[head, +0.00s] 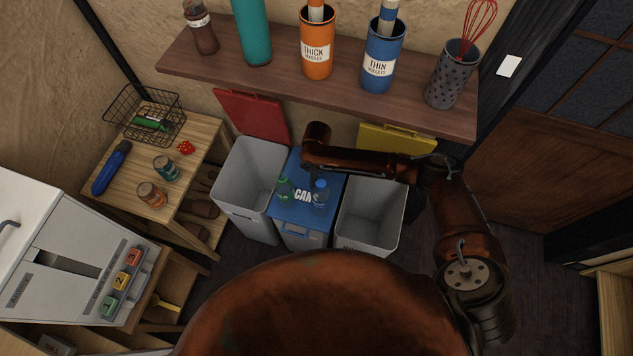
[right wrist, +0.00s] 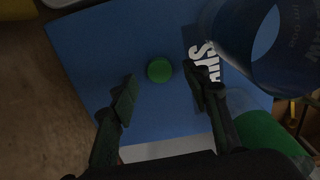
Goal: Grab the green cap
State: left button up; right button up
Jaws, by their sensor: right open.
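The round green cap (right wrist: 160,70) lies on the blue lid (right wrist: 105,45) in the right wrist view. My right gripper (right wrist: 160,90) is open, with one finger on each side just short of the cap and nothing between the tips. In the head view my right arm reaches over the blue bin (head: 283,211); its fingers and the cap cannot be made out there. My left gripper is not in view.
A blue bottle (head: 320,193) and a green bottle (head: 285,188) stand on the lid. In the right wrist view a clear blue bottle (right wrist: 245,40) is close right of the fingers. Open grey bins (head: 240,185) flank the blue one; a shelf (head: 300,85) is behind.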

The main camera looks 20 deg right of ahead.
notch_tip(320, 180, down, 2)
jog(key=shift+f, duration=0.15)
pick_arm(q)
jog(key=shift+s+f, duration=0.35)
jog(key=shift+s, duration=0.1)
pick_arm(e)
jog(key=shift+c, duration=0.6)
jog(key=c, duration=0.7)
jog(key=shift+c, duration=0.2)
